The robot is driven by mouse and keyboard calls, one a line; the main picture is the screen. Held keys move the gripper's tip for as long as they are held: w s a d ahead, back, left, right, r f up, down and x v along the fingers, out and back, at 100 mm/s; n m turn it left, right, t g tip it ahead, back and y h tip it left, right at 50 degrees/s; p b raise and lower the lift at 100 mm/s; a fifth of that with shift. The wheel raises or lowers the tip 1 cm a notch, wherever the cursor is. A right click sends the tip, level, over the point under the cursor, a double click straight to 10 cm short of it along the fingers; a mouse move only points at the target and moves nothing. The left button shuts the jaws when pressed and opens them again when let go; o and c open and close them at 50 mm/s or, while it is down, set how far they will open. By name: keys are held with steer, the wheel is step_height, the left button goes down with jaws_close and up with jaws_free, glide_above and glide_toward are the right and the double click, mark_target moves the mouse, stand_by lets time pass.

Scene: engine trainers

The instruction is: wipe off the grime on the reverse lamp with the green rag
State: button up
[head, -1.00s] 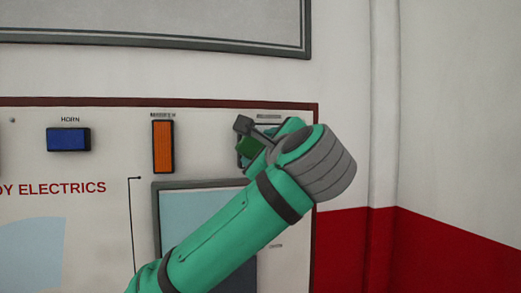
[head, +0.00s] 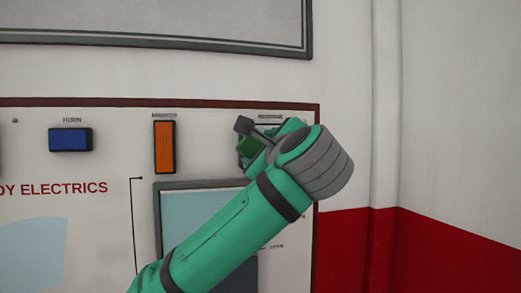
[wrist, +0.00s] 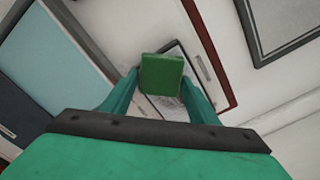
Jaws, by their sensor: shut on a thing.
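My gripper (wrist: 160,95) is shut on the green rag (wrist: 162,74), a folded block held between its two fingers in the wrist view. In the head view the rag (head: 249,147) shows as a small dark green patch beside my wrist. The reverse lamp (wrist: 172,105) is a pale, dark-framed panel right behind the rag, near the board's upper right corner. In the head view my wrist and gripper cover most of the lamp. I cannot tell whether the rag touches it, and I cannot make out the grime clearly.
An orange marker lamp (head: 164,147) and a blue horn block (head: 70,139) are left of my gripper on the white board. A grey-framed screen (head: 170,185) lies below, partly behind my arm. A framed panel (head: 180,25) hangs above. The wall at right is clear.

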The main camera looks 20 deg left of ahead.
steer(key=shift+x, duration=0.75)
steer(key=shift+w+d, duration=0.1)
steer(key=shift+w, duration=0.05)
steer(key=w+d, duration=0.6)
steer(key=d, duration=0.3)
steer(key=shift+w+d, duration=0.3)
steer(key=shift+d, duration=0.05)
stand_by(1.0)
steer(key=shift+a, duration=0.15)
steer(key=shift+s+a, duration=1.1)
steer(key=shift+a, duration=0.55)
steer(key=shift+s+a, duration=1.15)
steer(key=shift+a, duration=0.45)
steer(key=shift+s+a, duration=1.1)
steer(key=shift+a, duration=0.55)
steer(key=shift+s, duration=0.1)
